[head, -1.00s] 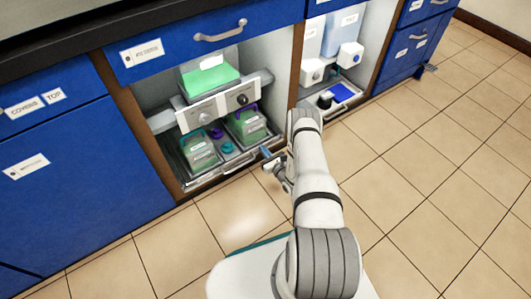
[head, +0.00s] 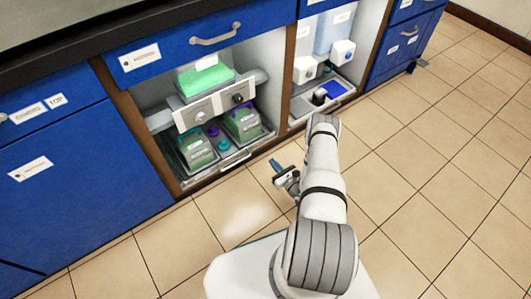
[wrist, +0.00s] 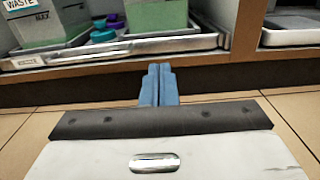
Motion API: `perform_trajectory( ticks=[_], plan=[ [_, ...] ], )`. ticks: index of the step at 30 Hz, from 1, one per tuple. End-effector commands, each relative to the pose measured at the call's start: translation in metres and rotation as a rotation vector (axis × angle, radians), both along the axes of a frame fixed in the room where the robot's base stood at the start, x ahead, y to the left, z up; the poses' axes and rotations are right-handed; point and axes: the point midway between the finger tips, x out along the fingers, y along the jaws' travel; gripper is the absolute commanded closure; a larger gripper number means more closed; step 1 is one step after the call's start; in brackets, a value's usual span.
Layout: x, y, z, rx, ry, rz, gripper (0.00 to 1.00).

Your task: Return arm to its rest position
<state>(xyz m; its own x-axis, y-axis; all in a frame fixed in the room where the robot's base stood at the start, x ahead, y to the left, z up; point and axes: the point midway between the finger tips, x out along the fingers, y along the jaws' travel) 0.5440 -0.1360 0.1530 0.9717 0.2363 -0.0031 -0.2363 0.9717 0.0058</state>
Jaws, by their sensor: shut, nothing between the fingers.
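My arm (head: 323,190) reaches forward over the tiled floor in the head view. My gripper (head: 276,165) is low in front of the open cabinet, apart from it. In the wrist view its two blue fingers (wrist: 158,85) are together with nothing between them. They point toward the cabinet's lower edge and the tray front.
The open bay holds a pull-out tray (head: 236,160) with two green-filled containers (head: 197,149) (head: 242,122) and small teal and purple caps. A white control panel (head: 213,109) sits above. The right bay holds white dispensers (head: 342,51). Floor (head: 430,190) at right is clear.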

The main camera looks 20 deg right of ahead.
Motion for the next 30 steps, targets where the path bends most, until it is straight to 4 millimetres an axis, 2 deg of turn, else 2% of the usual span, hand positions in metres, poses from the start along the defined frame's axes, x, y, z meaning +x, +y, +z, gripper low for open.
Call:
perform_trajectory(
  ticks=[3, 7, 15, 18, 20, 23, 27, 30],
  plan=[
    [-0.017, -0.005, 0.001, 0.000, 0.002, -0.003, 1.00],
    [-0.026, -0.006, 0.000, 0.001, 0.001, -0.001, 1.00],
    [-0.028, -0.006, 0.000, 0.000, 0.000, 0.001, 1.00],
    [-0.022, -0.005, 0.012, -0.005, -0.006, 0.023, 1.00],
    [-0.014, -0.002, 0.030, -0.011, -0.015, 0.058, 1.00],
    [0.006, 0.009, 0.078, -0.031, -0.037, 0.162, 1.00],
    [0.032, 0.036, 0.164, -0.080, -0.071, 0.362, 1.00],
    [0.041, 0.057, 0.224, -0.128, -0.090, 0.507, 1.00]
  ],
)
